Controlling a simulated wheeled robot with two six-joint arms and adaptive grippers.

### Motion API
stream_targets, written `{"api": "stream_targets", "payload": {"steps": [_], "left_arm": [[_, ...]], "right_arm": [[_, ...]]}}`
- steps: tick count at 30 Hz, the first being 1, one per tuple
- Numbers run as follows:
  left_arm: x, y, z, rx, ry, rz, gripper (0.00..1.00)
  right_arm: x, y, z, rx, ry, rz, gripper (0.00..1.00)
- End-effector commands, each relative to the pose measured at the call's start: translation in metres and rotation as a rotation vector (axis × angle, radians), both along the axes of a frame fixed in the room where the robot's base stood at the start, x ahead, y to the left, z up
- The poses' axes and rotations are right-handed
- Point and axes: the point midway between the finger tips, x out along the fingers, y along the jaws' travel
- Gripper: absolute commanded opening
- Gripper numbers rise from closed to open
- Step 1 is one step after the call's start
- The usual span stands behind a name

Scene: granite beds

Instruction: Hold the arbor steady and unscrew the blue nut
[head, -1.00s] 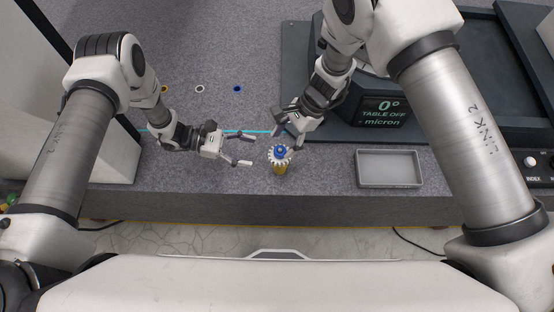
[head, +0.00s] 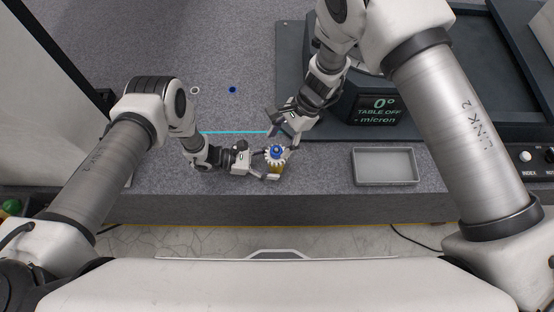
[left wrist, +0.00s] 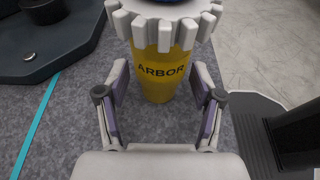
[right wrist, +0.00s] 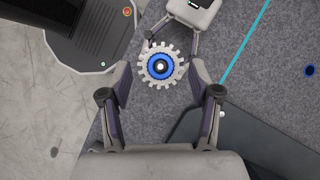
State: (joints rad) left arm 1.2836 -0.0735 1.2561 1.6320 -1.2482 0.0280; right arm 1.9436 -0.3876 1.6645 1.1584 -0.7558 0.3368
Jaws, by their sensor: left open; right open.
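The yellow arbor (left wrist: 160,78) stands upright on the granite near its front edge, marked ARBOR. A white toothed gear (left wrist: 122,22) sits on top of it, with the blue nut (right wrist: 160,66) at the gear's centre. In the head view the nut (head: 277,150) tops the stack. My left gripper (head: 270,163) is open, its fingers to either side of the arbor below the gear; I cannot tell whether they touch it. My right gripper (head: 281,128) is open and empty, behind and above the gear; in the right wrist view the gear lies beyond its fingertips (right wrist: 162,75).
A grey tray (head: 386,181) lies to the right on the granite. A dark machine with a display (head: 378,109) stands behind it. A white ring (head: 195,90) and a blue ring (head: 232,90) mark the bed at the back left. A cyan line (head: 236,132) crosses the bed.

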Motion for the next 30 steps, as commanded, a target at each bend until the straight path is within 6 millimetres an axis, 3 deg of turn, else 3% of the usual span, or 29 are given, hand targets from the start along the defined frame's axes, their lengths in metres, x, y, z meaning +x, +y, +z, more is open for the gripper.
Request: {"api": "stream_targets", "payload": {"steps": [8, 9, 13, 14, 30], "left_arm": [[0.0001, -0.0029, -0.0009, 0.0, 0.001, 0.0, 0.67], [0.0001, -0.0029, -0.0009, 0.0, 0.001, 0.0, 0.6], [0.0001, -0.0027, -0.0007, 0.0, 0.0, 0.0, 0.14], [0.0001, -0.0027, -0.0007, 0.0, 0.0, 0.0, 0.07], [-0.0001, -0.0025, -0.0023, 0.001, 0.0, 0.0, 0.07]], "right_arm": [[0.0, 0.0, 0.0, 0.0, 0.0, 0.0, 0.62], [0.0, 0.0, 0.0, 0.0, 0.0, 0.0, 0.62], [0.0, 0.0, 0.0, 0.0, 0.0, 0.0, 0.62], [0.0, 0.0, 0.0, 0.0, 0.0, 0.0, 0.62], [0.0, 0.0, -0.0013, 0.0, 0.0, 0.0, 0.62]]}}
